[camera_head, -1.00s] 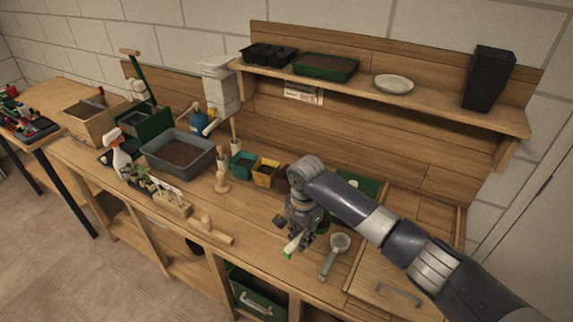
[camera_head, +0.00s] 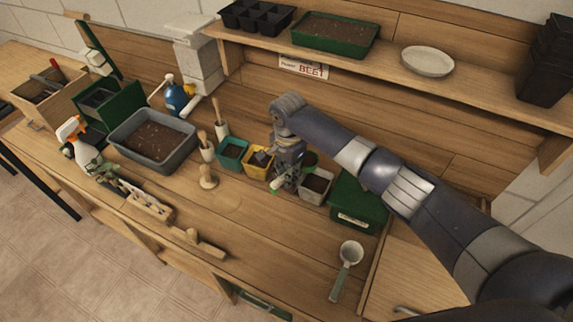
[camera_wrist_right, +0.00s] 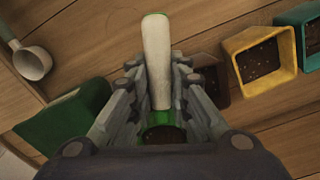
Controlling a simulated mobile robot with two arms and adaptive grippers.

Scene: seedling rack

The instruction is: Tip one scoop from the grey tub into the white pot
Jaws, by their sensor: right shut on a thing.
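My right gripper (camera_head: 284,180) is shut on the scoop, whose pale handle (camera_wrist_right: 157,60) has a green end. In the wrist view soil shows in its green-rimmed bowl (camera_wrist_right: 163,137), partly hidden by the gripper. In the head view the dark, soil-filled bowl (camera_head: 311,159) is above the bench beside the wrist, close behind the white pot. The white pot (camera_head: 314,198) stands upright with dark soil in it, just right of the gripper. The grey tub (camera_head: 190,148), holding brown soil, stands further left. My left gripper is not in view.
A yellow pot (camera_head: 247,172) and a teal pot (camera_head: 231,165) stand left of the gripper. A green box (camera_head: 358,215) is right of the white pot. A ladle (camera_head: 343,272) lies in front. Wooden tools stand between tub and pots. The bench's front middle is clear.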

